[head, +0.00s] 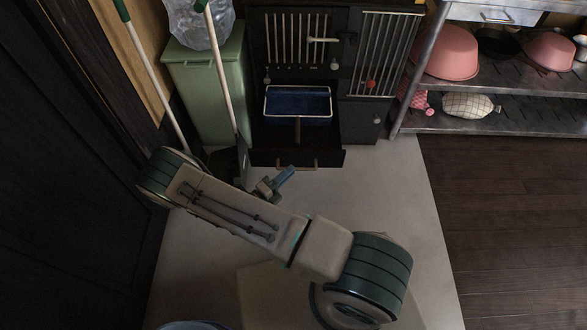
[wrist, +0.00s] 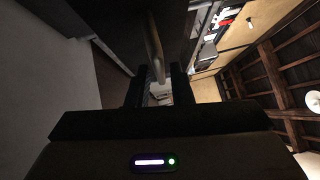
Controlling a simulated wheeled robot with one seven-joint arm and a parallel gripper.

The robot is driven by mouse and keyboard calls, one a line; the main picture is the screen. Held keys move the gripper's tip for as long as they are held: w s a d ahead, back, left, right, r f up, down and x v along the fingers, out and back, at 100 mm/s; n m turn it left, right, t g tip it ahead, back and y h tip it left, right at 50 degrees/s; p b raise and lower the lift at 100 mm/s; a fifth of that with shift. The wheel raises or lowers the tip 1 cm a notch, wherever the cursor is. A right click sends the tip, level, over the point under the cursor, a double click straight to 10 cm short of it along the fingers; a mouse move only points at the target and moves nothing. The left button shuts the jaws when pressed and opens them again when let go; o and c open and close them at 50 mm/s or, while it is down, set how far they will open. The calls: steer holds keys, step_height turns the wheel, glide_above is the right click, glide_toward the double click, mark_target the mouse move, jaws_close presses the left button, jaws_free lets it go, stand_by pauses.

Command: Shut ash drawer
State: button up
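The ash drawer (head: 330,158) is a dark drawer at the bottom of the black stove (head: 345,60). It stands pulled out, with a pale bar handle (head: 297,165) on its front. My gripper (head: 284,178) is close in front of the drawer front, just below and left of the handle in the head view. In the wrist view my gripper (wrist: 158,88) has its two dark fingers apart. The pale handle (wrist: 154,50) shows just beyond the fingertips, in line with the gap. I cannot tell whether they touch.
A blue pan with a pale rim (head: 298,104) sits above the open drawer. A green bin (head: 208,90) and two long-handled tools (head: 228,85) stand left of the stove. A metal shelf (head: 510,125) with pink bowls is at right.

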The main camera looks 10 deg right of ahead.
steer(key=shift+x, duration=1.5)
steer(key=shift+c, duration=0.3)
jaws_close()
